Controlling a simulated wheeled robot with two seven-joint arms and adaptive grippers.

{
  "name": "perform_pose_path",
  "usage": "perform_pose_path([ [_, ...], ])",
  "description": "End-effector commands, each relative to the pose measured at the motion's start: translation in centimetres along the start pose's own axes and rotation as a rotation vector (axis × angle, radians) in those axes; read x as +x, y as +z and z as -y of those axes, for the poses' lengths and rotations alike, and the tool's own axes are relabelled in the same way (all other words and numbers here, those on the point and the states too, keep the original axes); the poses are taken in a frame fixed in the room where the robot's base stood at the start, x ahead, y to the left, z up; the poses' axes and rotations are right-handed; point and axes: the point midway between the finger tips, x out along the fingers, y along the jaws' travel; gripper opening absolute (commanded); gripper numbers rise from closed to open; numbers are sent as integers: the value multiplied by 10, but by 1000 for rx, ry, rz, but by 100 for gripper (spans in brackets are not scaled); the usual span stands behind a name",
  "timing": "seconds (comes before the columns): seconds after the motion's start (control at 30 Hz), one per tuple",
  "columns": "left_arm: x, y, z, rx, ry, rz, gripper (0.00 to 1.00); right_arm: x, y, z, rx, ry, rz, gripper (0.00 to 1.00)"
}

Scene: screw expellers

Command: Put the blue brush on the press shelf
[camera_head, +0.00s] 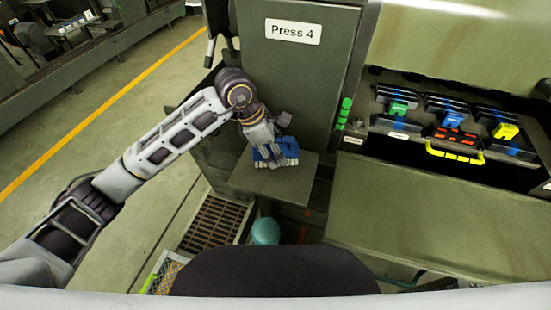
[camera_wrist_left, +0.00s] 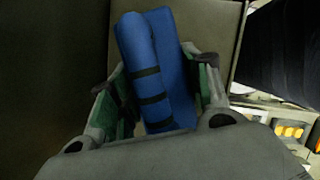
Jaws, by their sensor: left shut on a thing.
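The blue brush (camera_head: 285,160) is at the press shelf (camera_head: 275,187), a small dark grey shelf on the front of the press labelled Press 4. My left gripper (camera_head: 264,151) is above the shelf and shut on the brush. In the left wrist view the blue brush (camera_wrist_left: 155,70), with dark bands, lies between the two green-padded fingers (camera_wrist_left: 160,95). I cannot tell whether the brush touches the shelf or is just above it. My right gripper is not in view.
The Press 4 panel (camera_head: 290,75) rises behind the shelf. To the right is a tray of dark blocks with green, blue and yellow parts (camera_head: 450,125). A floor grate (camera_head: 212,222) and a teal rounded object (camera_head: 265,231) are below the shelf.

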Motion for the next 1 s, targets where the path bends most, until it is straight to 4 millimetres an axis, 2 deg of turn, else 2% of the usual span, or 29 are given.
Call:
perform_pose_path([
  [0.17,6,-2,0,-2,-1,0,22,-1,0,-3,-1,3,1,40],
  [0.5,33,-13,0,-2,-1,1,22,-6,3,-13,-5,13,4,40],
  [0.77,35,-14,0,0,0,0,22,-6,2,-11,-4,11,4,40],
  [1.0,36,-15,0,0,1,0,22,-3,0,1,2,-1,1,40],
])
